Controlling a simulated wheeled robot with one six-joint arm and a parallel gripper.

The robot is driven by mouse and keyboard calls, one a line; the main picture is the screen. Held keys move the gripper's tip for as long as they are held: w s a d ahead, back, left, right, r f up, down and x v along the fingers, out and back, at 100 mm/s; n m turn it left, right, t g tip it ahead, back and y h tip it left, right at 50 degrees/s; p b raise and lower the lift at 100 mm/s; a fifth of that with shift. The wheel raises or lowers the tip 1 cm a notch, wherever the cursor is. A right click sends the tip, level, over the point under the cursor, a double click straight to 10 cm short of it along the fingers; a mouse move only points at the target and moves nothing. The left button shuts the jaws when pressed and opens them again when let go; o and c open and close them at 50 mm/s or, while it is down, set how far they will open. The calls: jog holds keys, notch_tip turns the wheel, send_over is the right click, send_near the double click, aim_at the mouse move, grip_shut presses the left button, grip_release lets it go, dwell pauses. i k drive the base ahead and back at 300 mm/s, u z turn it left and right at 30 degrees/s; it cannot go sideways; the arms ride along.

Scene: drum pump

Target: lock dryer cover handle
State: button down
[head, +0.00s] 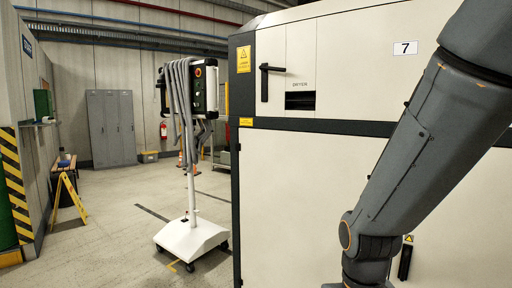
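The dryer cover (298,52) is a pale panel marked "DRYER" on the upper left of the large cream machine. Its black handle (265,83) is L-shaped: one arm hangs down and one short arm points right, level. A dark slot (300,101) opens below the label. My arm crosses the right side of the head view, well right of the handle and apart from it. My gripper is not in view; it lies below the bottom edge or hidden by the arm.
A wheeled stand (190,240) with a control box and draped grey hoses is left of the machine. The floor between is clear. Another black handle (405,262) is low on the machine.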

aim_at(263, 68)
jog(key=u, duration=0.5)
jog(key=i, duration=1.15)
jog(key=z, duration=0.5)
